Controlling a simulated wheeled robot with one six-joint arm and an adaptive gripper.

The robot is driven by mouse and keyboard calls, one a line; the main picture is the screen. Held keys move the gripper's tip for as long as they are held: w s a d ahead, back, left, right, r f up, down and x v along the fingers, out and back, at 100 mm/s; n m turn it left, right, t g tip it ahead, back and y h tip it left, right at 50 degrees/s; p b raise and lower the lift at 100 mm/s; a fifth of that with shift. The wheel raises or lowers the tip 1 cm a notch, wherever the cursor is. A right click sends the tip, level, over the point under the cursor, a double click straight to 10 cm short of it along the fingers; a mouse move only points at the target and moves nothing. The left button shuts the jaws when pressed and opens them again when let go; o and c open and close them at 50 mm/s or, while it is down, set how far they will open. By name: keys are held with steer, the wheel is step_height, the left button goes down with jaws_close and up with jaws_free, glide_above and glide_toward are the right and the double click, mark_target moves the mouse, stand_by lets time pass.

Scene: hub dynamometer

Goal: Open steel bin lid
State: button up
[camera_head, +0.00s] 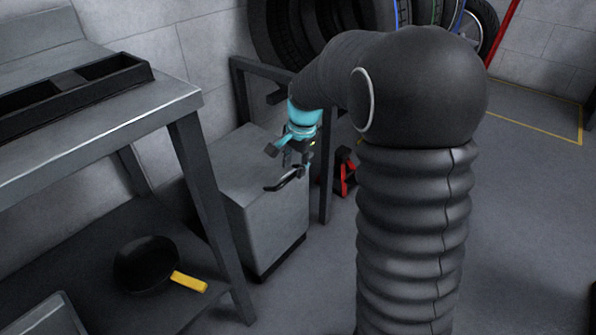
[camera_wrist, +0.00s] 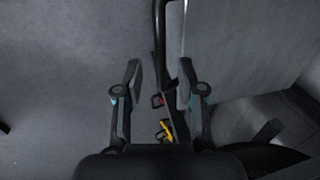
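The steel bin (camera_head: 270,222) is a grey box on the floor beside the bench, with its flat lid (camera_head: 243,163) down. A dark curved handle (camera_head: 284,182) shows at the lid's right side. My gripper (camera_head: 288,158) is just above the handle, pointing down. In the wrist view my gripper (camera_wrist: 160,72) has its two fingers spread apart. The dark handle (camera_wrist: 158,30) runs down the picture into the space between them. Nothing is visibly clamped. I cannot tell whether the handle touches a finger or how deep it lies.
A metal bench (camera_head: 185,105) with a dark tray (camera_head: 70,95) stands left of the bin. A black pan (camera_head: 147,264) lies on its lower shelf. A tyre rack (camera_head: 240,70) stands behind, with a red stand (camera_head: 346,175) nearby. Floor at the right is clear.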

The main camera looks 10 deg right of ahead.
steer(key=shift+w+a+f, duration=0.15)
steer(key=shift+w+f, duration=0.05)
steer(key=shift+f, duration=0.9)
jaws_close()
